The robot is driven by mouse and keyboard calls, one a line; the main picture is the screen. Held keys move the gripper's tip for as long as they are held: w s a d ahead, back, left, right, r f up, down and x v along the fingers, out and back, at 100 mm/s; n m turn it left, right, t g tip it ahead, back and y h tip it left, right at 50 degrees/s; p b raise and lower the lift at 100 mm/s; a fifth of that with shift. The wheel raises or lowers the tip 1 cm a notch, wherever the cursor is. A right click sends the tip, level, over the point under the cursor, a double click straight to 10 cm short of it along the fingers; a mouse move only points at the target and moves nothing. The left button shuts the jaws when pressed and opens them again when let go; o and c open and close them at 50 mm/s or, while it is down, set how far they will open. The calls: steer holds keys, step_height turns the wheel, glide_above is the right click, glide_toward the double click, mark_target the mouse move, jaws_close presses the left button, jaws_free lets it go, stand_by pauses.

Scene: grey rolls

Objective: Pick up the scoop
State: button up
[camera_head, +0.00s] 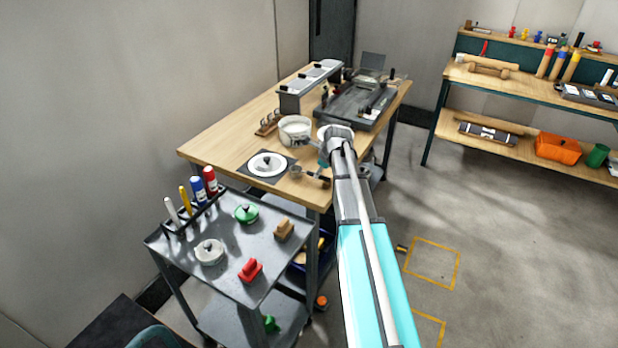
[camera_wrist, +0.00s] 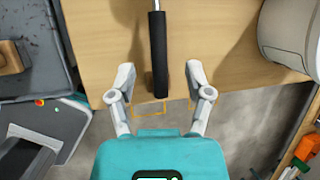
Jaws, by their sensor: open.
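The scoop (camera_head: 318,177) lies near the front edge of the wooden table, with a small metal head at left and a black handle at right. In the wrist view its black handle (camera_wrist: 158,45) points toward me, with a thin metal shaft at the top; the scoop's head is out of that view. My gripper (camera_wrist: 159,74) is open and empty, with one finger on each side of the handle in the picture. I cannot tell how far the fingertips are above it. In the head view my gripper (camera_head: 324,164) is partly hidden behind my arm, close to the handle.
A white pot (camera_head: 295,130) stands behind the scoop, and a white disc on a dark plate (camera_head: 267,164) lies to its left. A grey cart (camera_head: 225,253) with several small items stands in front. A light cylindrical vessel (camera_wrist: 288,38) is at right in the wrist view.

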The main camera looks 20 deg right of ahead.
steer(key=shift+b+x, duration=1.7)
steer(key=shift+x, duration=0.5)
steer(key=shift+a+r, duration=0.1)
steer(key=shift+a, duration=0.05)
jaws_close()
